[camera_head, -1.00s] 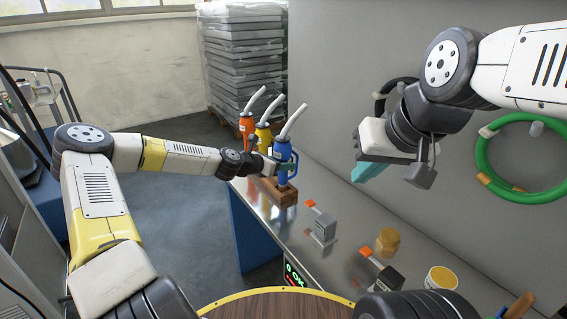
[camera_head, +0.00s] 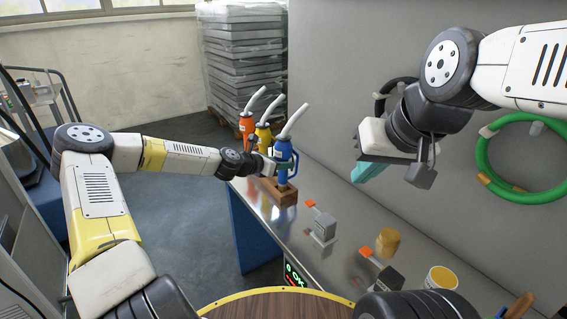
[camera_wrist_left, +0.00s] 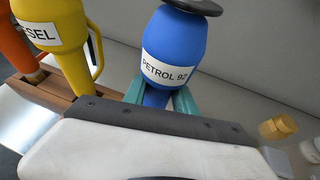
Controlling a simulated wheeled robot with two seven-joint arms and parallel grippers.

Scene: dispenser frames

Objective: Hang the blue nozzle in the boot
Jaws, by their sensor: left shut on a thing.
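The blue nozzle (camera_head: 284,153), with a pale angled spout on top, stands nearly upright at the near end of the wooden boot block (camera_head: 284,197). Its label reads "PETROL 92" in the left wrist view (camera_wrist_left: 168,50). My left gripper (camera_head: 281,168) is shut around the nozzle's lower part, with teal fingers on both sides. The nozzle's lower end meets the top of the block in the head view. I cannot tell how deep it sits, because the gripper hides its tip in the wrist view. My right gripper (camera_head: 369,172) hangs above the counter, away from the nozzle; its opening is unclear.
A yellow nozzle (camera_head: 263,136) and an orange nozzle (camera_head: 246,128) stand just behind the blue one. The metal counter (camera_head: 345,262) also carries a grey block (camera_head: 322,228), a dark block (camera_head: 383,279) and a yellow container (camera_head: 441,278). A green hose (camera_head: 487,155) hangs on the wall.

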